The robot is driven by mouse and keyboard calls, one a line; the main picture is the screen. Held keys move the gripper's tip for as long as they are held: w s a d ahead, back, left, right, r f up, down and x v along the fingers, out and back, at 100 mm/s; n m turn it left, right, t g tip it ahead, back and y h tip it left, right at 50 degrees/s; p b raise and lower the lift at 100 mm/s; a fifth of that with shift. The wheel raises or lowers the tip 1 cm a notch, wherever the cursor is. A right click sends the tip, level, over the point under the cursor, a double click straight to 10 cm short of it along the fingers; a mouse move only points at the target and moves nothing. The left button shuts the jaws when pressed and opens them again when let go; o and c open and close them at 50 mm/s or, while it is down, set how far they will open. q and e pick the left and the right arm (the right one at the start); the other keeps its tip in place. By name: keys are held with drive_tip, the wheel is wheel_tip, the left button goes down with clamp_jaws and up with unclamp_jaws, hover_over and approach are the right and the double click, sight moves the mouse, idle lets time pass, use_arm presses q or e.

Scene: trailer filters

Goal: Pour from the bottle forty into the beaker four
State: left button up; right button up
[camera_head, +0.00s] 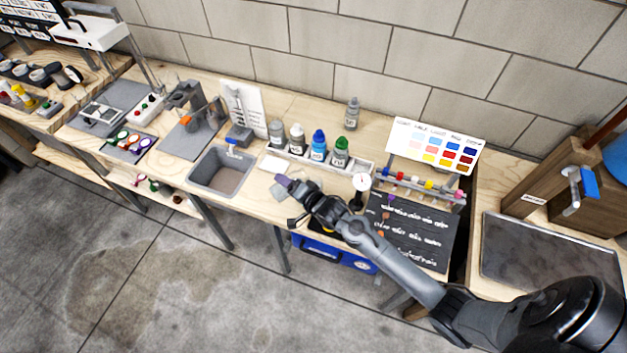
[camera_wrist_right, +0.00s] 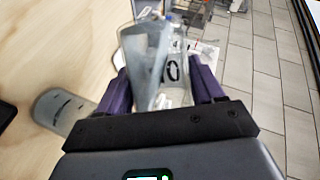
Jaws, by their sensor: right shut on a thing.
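My right gripper (camera_head: 283,184) reaches over the bench's front edge, to the right of the sink. In the right wrist view its purple fingers (camera_wrist_right: 160,92) are shut on a translucent grey bottle (camera_wrist_right: 145,55). A dark round mark shows beside it on a white surface; I cannot read a full number. A translucent grey vessel (camera_wrist_right: 62,110) with dark markings is to the left of the fingers, over the wood; it may be the beaker, but its number is unreadable. In the head view the held bottle is hardly visible. My left gripper is not in view.
A white rack holds a grey bottle (camera_head: 276,132), a pale bottle (camera_head: 297,138), a blue bottle (camera_head: 319,146) and a green-capped bottle (camera_head: 341,152). Another grey bottle (camera_head: 352,112) stands behind. A grey sink (camera_head: 205,185) is on the left, a black board (camera_head: 425,245) on the right.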

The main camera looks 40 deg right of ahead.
drive_tip(key=shift+s+a, duration=0.1)
drive_tip(key=shift+s, duration=0.05)
drive_tip(key=shift+f, duration=0.1)
idle(0.4)
drive_tip(key=shift+b, duration=0.3)
drive_tip(key=shift+m, duration=0.3)
drive_tip(key=shift+b, duration=0.35)
